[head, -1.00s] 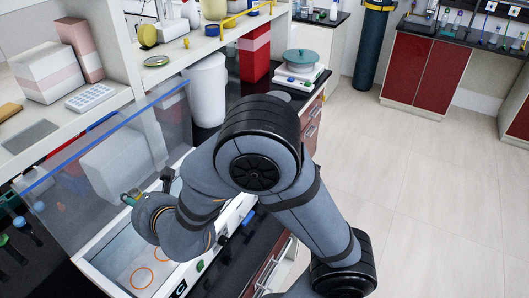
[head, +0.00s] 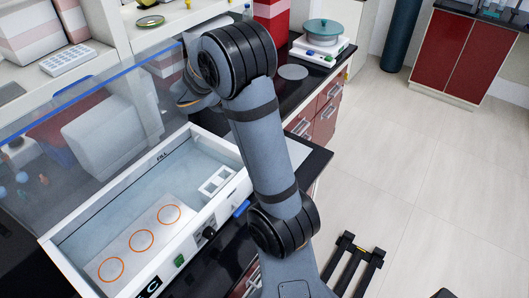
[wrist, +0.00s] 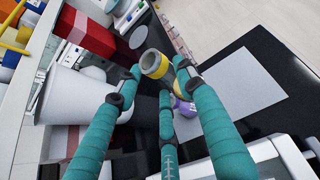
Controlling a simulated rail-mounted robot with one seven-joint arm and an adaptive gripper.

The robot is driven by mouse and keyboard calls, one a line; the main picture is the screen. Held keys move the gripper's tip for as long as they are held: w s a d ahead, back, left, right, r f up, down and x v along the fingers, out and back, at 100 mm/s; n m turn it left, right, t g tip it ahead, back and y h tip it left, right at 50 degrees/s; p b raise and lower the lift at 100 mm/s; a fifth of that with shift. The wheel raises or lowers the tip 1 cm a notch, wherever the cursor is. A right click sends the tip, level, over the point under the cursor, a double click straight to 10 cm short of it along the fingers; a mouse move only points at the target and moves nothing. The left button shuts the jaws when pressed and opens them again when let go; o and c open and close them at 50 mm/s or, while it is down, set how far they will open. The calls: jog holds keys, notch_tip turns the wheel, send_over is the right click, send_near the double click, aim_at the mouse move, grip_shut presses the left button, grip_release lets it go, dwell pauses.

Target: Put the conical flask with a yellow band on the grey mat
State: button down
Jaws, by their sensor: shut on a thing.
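In the wrist view my gripper (wrist: 160,80) has teal fingers shut around the conical flask (wrist: 154,63). The flask is tilted, its yellow band near its grey mouth and its lower part partly hidden by the fingers. A purple patch (wrist: 184,107) shows below it; I cannot tell if it belongs to the flask. A light grey rectangular mat (wrist: 243,88) lies on the black bench to the right of the flask; it also shows in the head view (head: 298,151), partly behind my arm. In the head view my arm hides the gripper and flask.
A round grey disc (head: 293,72) lies on the bench near a balance with a teal pot (head: 321,32). The white bath (head: 140,222) with orange rings stands in front, under a raised clear sash (head: 90,140). A white container (wrist: 75,100) is left of the gripper.

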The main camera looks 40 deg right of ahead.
jog(key=s+d+f+m+g+b, duration=0.2)
jog(key=s+f+m+g+b, duration=0.25)
jog(key=s, duration=0.55)
jog(key=w+a+f+m+g+p, duration=0.1)
jog(key=w+a+f+p, duration=0.2)
jog(key=w+f, duration=0.7)
jog(key=shift+w+p, duration=0.3)
jog(key=shift+p, duration=1)
jog(key=shift+f+g, duration=0.15)
jog(key=shift+g, duration=0.1)
jog(key=shift+f+h, duration=0.15)
jog(key=shift+h, duration=0.15)
jog(key=c, duration=1.4)
grip_release()
